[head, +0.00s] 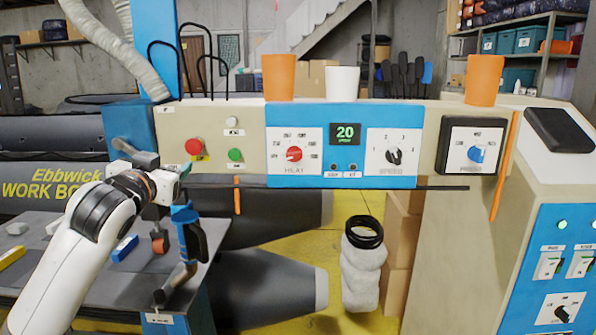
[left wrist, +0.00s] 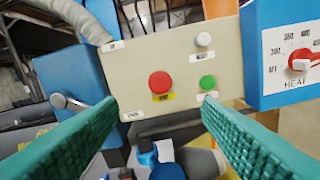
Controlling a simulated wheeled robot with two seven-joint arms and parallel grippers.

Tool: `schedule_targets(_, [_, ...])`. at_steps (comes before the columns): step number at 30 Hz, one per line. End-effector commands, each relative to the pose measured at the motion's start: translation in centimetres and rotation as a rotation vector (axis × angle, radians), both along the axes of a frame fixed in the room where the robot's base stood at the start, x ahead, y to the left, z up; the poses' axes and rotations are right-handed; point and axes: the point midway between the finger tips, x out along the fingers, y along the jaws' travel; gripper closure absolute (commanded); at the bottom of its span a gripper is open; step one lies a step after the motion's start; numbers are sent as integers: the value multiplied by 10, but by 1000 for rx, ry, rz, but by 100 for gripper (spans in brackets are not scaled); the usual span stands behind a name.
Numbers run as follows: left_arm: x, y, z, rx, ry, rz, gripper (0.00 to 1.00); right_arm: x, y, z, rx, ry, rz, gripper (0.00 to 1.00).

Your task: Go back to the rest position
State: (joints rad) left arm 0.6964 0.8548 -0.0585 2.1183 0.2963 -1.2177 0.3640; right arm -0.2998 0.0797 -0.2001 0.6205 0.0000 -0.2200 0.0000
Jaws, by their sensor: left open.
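My left gripper (head: 180,170) is in front of the left end of the control panel, close to the red button (head: 194,147) and the green button (head: 235,155). In the left wrist view my left gripper (left wrist: 160,108) is open, its two teal ribbed fingers wide apart with nothing between them. Beyond them that view shows the red button (left wrist: 160,83), the green button (left wrist: 207,83) and a white button (left wrist: 204,39). My right gripper is not in view.
The beige panel has a blue heat and speed section (head: 345,172) reading 20. Cups (head: 342,80) stand on top. A blue-handled tool (head: 187,240) hangs below my gripper. A work table (head: 60,245) is at left, a switch cabinet (head: 562,262) at right. Yellow floor shows below.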

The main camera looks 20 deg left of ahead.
Motion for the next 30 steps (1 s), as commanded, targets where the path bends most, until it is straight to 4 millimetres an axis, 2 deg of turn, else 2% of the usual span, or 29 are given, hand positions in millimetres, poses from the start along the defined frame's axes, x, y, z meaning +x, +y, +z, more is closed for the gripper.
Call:
schedule_targets(2, [1,-2,-7,-1,12,-3,41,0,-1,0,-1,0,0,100])
schedule_targets(5, [4,-13,-37,-2,68,-17,41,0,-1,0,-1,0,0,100])
schedule_targets(8, [5,-32,-94,-6,174,-42,41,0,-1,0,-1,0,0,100])
schedule_targets(10, [-1,-49,-144,-9,269,-63,41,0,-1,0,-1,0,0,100])
schedule_targets(12, [-13,-66,-194,-17,368,-85,41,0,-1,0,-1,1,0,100])
schedule_targets(14, [-28,-81,-235,-25,453,-102,41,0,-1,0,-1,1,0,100])
schedule_targets(15, [-41,-91,-261,-33,510,-113,41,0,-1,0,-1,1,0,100])
schedule_targets(18, [-80,-114,-324,-55,655,-138,41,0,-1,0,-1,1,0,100])
schedule_targets(21, [-127,-136,-376,-84,799,-159,41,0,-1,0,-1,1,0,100])
schedule_targets(24, [-172,-153,-412,-114,918,-172,41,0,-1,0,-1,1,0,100])
schedule_targets(30, [-242,-175,-452,-161,1093,-184,41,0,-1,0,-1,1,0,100])
